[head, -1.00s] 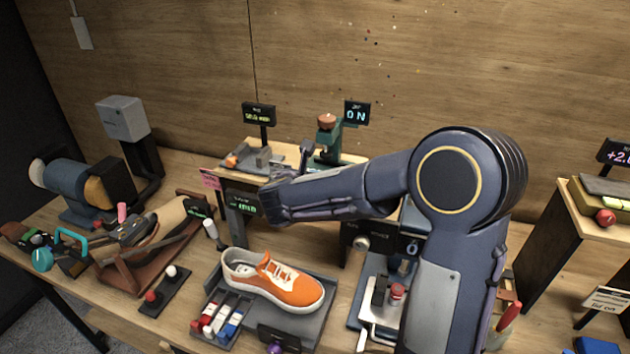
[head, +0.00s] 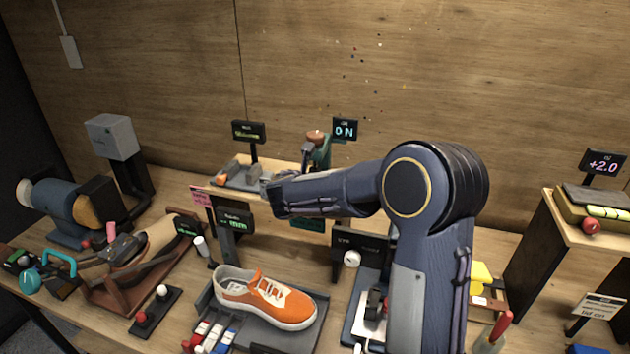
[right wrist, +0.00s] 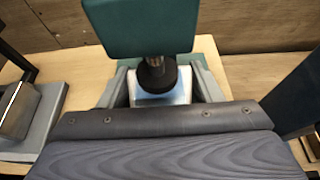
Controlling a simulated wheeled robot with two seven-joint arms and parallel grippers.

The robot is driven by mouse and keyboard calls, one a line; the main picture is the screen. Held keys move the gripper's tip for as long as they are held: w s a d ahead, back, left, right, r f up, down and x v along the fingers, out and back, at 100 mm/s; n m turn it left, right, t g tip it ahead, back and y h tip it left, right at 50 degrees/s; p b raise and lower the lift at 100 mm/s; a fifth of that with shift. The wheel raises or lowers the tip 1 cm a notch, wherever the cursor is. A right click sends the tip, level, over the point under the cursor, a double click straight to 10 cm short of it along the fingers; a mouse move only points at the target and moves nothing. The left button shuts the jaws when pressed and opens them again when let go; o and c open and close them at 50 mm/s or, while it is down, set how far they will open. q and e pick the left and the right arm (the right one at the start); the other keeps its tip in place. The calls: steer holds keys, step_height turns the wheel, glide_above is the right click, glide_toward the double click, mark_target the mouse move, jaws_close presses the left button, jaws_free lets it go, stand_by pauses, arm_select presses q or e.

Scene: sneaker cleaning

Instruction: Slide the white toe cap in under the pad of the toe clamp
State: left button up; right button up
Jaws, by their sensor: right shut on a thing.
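The toe clamp (head: 318,152) is green with a copper-coloured knob and stands on the raised shelf at the back. In the right wrist view its green head (right wrist: 140,28) carries a round black pad (right wrist: 155,78). The white toe cap (right wrist: 172,98), bluish on top, lies between the grey fingers of my right gripper (right wrist: 160,88), which is shut on it. The pad overlaps the cap in this view; whether they touch cannot be told. In the head view my right forearm hides the cap. My left gripper is not in view.
An orange sneaker (head: 262,300) sits on a grey tray at the front. A lit "ON" display (head: 345,129) stands beside the clamp. A grey block fixture (head: 228,172) is left of it on the shelf. A gauge stand (head: 235,228) rises below the shelf.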

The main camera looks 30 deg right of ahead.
steer(key=shift+w+d+r, duration=0.1)
steer(key=shift+d+r, duration=0.15)
steer(key=o, duration=1.1)
steer(key=shift+w, duration=0.15)
steer(key=shift+o, duration=0.2)
steer(key=shift+d, duration=0.15)
steer(key=shift+s+a+r, duration=0.25)
steer(key=shift+s+a, duration=0.05)
steer(key=shift+s, duration=0.1)
steer(key=v, duration=0.2)
steer(key=p+v, duration=0.1)
steer(key=v, duration=0.3)
steer(key=shift+a+f, duration=0.2)
steer(key=shift+a, duration=0.5)
steer(key=shift+s+a, duration=0.1)
steer(key=shift+a, duration=0.2)
steer(key=shift+a, duration=0.1)
